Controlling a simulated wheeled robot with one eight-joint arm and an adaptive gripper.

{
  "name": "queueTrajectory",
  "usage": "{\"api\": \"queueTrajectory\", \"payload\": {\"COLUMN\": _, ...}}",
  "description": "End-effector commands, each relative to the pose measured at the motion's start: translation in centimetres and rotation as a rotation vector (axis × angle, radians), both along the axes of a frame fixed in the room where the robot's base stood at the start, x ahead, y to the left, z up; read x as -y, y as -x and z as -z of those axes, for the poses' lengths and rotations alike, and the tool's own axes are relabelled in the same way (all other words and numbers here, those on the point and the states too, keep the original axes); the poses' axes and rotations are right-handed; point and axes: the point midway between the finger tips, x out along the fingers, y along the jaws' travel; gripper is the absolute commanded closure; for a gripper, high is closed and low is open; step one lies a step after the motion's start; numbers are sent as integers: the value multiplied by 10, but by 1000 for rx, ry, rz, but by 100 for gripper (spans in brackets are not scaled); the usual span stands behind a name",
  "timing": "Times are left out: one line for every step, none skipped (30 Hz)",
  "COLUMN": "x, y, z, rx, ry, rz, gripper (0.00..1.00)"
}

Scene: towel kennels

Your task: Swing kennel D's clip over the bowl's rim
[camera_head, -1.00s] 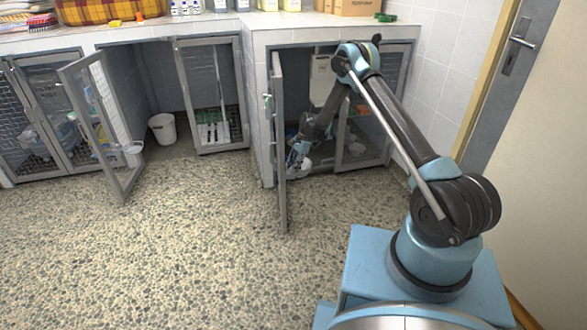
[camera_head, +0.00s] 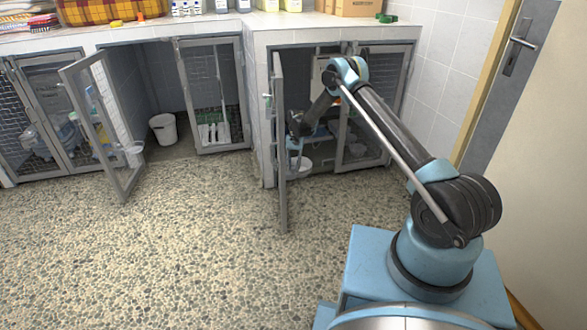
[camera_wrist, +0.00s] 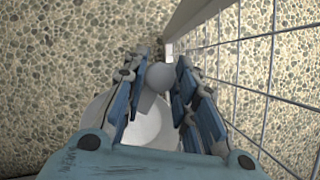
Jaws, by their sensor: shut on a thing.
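In the wrist view, my gripper (camera_wrist: 160,68) is shut on a small grey rounded piece, which looks like the clip (camera_wrist: 159,77); the fingers hide part of it. The white bowl (camera_wrist: 150,132) lies beyond and below the fingers, partly hidden by them. In the head view, my gripper (camera_head: 294,150) points down just inside the open kennel door (camera_head: 280,150) at the right. The bowl (camera_head: 302,166) shows small and pale below it. I cannot tell whether the clip touches the bowl's rim.
The door's wire mesh (camera_wrist: 255,75) stands close to the right of my fingers. The closed door panel (camera_head: 362,140) is right of the opening. Another open door (camera_head: 105,130) and a white bucket (camera_head: 163,128) are at the left. The pebbled floor (camera_head: 190,240) is clear in front.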

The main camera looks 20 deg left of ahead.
Motion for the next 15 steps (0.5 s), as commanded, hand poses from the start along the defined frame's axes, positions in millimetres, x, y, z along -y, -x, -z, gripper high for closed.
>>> {"api": "queueTrajectory", "payload": {"x": -1, "y": 0, "z": 0, "rx": 2, "ry": -1, "rz": -20, "gripper": 98}}
{"api": "queueTrajectory", "payload": {"x": -1, "y": 0, "z": 0, "rx": 2, "ry": -1, "rz": -30, "gripper": 98}}
{"api": "queueTrajectory", "payload": {"x": -1, "y": 0, "z": 0, "rx": 3, "ry": -1, "rz": -43, "gripper": 98}}
{"api": "queueTrajectory", "payload": {"x": -1, "y": 0, "z": 0, "rx": 3, "ry": -2, "rz": -53, "gripper": 98}}
{"api": "queueTrajectory", "payload": {"x": -1, "y": 0, "z": 0, "rx": 3, "ry": -2, "rz": -60, "gripper": 98}}
{"api": "queueTrajectory", "payload": {"x": -2, "y": 0, "z": 0, "rx": 3, "ry": -2, "rz": -68, "gripper": 97}}
{"api": "queueTrajectory", "payload": {"x": -2, "y": -1, "z": 0, "rx": 3, "ry": -2, "rz": -73, "gripper": 97}}
{"api": "queueTrajectory", "payload": {"x": -2, "y": 0, "z": 0, "rx": 3, "ry": -3, "rz": -78, "gripper": 97}}
{"api": "queueTrajectory", "payload": {"x": -2, "y": -1, "z": 0, "rx": 3, "ry": -3, "rz": -84, "gripper": 97}}
{"api": "queueTrajectory", "payload": {"x": -2, "y": -1, "z": 0, "rx": 3, "ry": -3, "rz": -87, "gripper": 97}}
{"api": "queueTrajectory", "payload": {"x": -2, "y": -1, "z": 0, "rx": 4, "ry": -3, "rz": -88, "gripper": 97}}
{"api": "queueTrajectory", "payload": {"x": -2, "y": -1, "z": 0, "rx": 4, "ry": -3, "rz": -90, "gripper": 97}}
{"api": "queueTrajectory", "payload": {"x": -2, "y": -1, "z": 0, "rx": 4, "ry": -4, "rz": -91, "gripper": 97}}
{"api": "queueTrajectory", "payload": {"x": -2, "y": -1, "z": 0, "rx": 3, "ry": -4, "rz": -92, "gripper": 97}}
{"api": "queueTrajectory", "payload": {"x": -2, "y": -1, "z": 0, "rx": 3, "ry": -4, "rz": -92, "gripper": 97}}
